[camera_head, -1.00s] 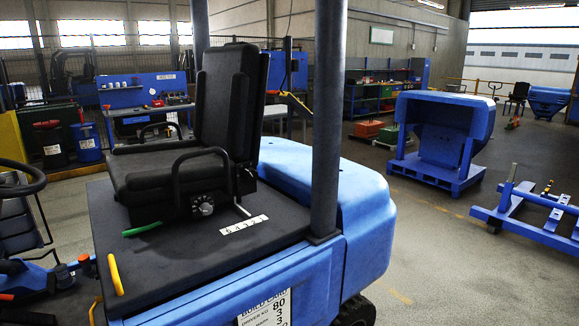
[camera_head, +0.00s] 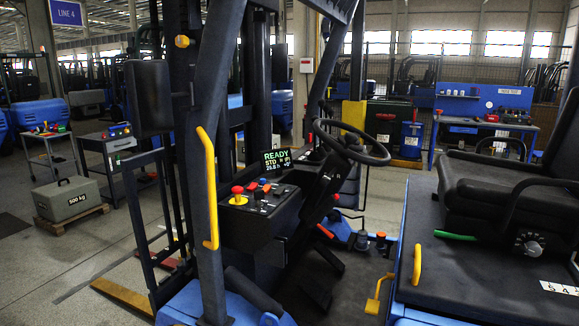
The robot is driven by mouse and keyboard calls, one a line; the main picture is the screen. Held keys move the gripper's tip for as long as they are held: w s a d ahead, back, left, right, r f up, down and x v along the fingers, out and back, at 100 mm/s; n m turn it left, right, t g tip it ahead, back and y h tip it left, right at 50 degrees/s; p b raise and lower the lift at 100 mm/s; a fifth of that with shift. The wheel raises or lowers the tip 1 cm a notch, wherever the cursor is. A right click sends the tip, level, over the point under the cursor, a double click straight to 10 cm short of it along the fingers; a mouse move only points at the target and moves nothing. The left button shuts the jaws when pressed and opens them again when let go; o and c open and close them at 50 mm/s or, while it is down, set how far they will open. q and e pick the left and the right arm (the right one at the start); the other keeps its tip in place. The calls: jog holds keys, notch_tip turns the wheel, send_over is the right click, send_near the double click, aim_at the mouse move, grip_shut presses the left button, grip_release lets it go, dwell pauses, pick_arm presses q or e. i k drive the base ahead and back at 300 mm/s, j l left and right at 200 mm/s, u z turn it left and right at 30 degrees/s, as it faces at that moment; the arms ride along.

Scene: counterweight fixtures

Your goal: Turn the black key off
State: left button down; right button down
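A forklift's dark control console (camera_head: 246,228) stands left of the steering wheel (camera_head: 352,142). On its top are a red knob on a yellow base (camera_head: 238,195) and several small dark and red controls. A black key cannot be told apart from these dark controls at this size. A lit display (camera_head: 277,160) behind them shows "READY" and "STD" in green. Neither of my grippers is in view.
The black seat (camera_head: 515,190) is at the right. A dark pillar with a yellow grab handle (camera_head: 208,190) rises in front of the console's left side. A grey 500 kg block (camera_head: 66,198) sits on a pallet at the left. Floor between the block and forklift is mostly open.

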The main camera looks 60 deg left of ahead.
aim_at(259, 194)
jog(key=u, duration=1.9)
jog(key=i+l+u, duration=0.15)
